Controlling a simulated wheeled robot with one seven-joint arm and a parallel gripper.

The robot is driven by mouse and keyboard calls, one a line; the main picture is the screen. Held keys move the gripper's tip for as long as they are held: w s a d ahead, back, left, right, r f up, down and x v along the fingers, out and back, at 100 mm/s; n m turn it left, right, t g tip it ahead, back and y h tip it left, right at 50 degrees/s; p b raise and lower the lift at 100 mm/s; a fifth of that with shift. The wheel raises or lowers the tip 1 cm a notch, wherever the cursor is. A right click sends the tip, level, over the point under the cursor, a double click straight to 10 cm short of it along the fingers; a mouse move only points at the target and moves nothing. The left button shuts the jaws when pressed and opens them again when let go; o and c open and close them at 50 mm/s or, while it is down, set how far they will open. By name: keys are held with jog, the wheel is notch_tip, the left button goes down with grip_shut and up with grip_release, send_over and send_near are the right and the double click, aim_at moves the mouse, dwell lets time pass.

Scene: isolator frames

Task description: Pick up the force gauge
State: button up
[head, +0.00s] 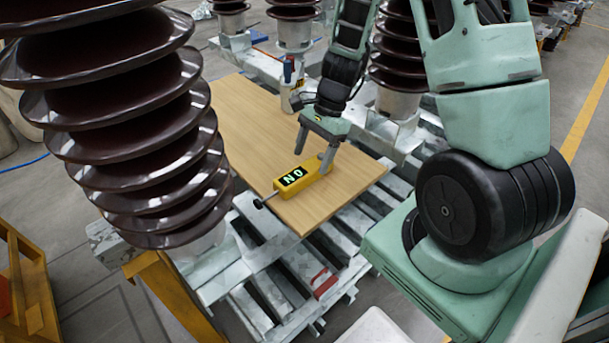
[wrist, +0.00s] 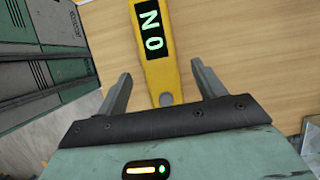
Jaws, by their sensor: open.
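The force gauge (head: 296,182) is a yellow handheld body with a black display showing bright characters and a dark knob on a rod at its front left end. It lies on the wooden board. My gripper (head: 314,155) is open over its rear end. In the wrist view, the force gauge (wrist: 154,45) has its narrow rear end between the two grey fingers of my gripper (wrist: 160,90), with a gap on each side. Its front end is outside that view. I cannot tell whether the fingers touch the board.
The wooden board (head: 245,120) is mostly bare and rests on grey metal slats (head: 262,300). A large dark ribbed insulator (head: 130,120) stands close on the left. More insulators stand behind.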

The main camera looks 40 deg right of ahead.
aim_at(308, 167)
jog(key=x, duration=0.3)
jog(key=shift+a+f+b, duration=0.2)
jog(key=shift+f+b, duration=0.1)
jog(key=shift+f, duration=0.05)
